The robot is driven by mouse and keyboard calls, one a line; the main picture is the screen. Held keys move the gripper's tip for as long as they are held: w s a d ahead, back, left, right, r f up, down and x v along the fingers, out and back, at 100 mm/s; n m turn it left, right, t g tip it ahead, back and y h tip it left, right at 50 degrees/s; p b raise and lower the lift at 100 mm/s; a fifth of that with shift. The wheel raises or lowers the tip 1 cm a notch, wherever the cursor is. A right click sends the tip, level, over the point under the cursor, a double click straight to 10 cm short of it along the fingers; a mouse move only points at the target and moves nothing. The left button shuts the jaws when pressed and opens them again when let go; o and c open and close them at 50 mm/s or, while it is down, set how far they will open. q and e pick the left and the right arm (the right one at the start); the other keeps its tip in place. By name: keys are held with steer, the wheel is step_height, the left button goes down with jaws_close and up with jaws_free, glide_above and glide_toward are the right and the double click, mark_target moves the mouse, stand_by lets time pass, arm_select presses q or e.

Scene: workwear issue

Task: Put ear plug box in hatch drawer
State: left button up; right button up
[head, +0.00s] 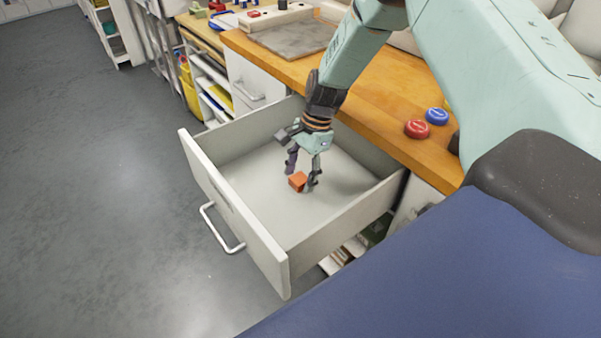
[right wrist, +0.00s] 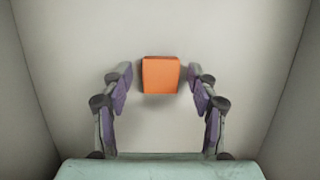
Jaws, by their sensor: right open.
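The ear plug box, a small orange box (head: 297,181), is inside the open hatch drawer (head: 262,200), near the middle of its floor. In the right wrist view the orange box (right wrist: 160,75) lies between and just beyond my fingertips, with a gap on both sides. My right gripper (head: 302,172) reaches down into the drawer, open, its fingers on either side of the box. It also shows in the right wrist view (right wrist: 160,85). Whether the box rests fully on the drawer floor is hard to tell. My left gripper is not in view.
A wooden counter (head: 375,110) runs behind the drawer, with a red round item (head: 417,129) and a blue one (head: 437,116) on it. The drawer's front panel (head: 230,215) with its handle (head: 220,230) stands out over open grey floor (head: 90,200).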

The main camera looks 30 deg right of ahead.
steer(key=shift+w+r, duration=0.1)
steer(key=shift+r, duration=0.05)
steer(key=p+v, duration=0.3)
steer(key=v, duration=0.9)
steer(key=shift+p, duration=0.3)
